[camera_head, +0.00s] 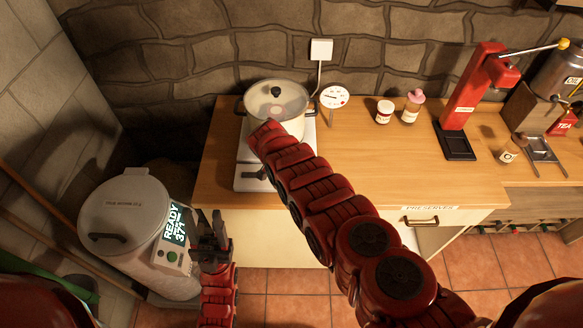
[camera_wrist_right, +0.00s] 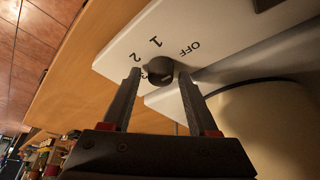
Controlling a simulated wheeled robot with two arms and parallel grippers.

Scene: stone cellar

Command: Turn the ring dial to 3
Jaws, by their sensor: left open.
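The ring dial (camera_wrist_right: 160,70) is a dark round knob on the white front of the hot plate (camera_wrist_right: 130,47). The marks OFF, 1 and 2 show around it, and 3 is partly covered beside the knob. I cannot tell where its pointer stands. My right gripper (camera_wrist_right: 158,76) is open, with one finger on each side of the knob and small gaps visible. In the head view, my right arm hides much of the hot plate (camera_head: 246,185). My left gripper (camera_head: 209,228) is open and empty, low beside the counter front.
A lidded pot (camera_head: 290,98) stands on the hot plate. A gauge (camera_head: 334,96), small jars (camera_head: 384,111) and a red press (camera_head: 472,95) stand on the wooden counter (camera_head: 370,165). A white canner (camera_head: 125,225) with a lit display stands near my left gripper.

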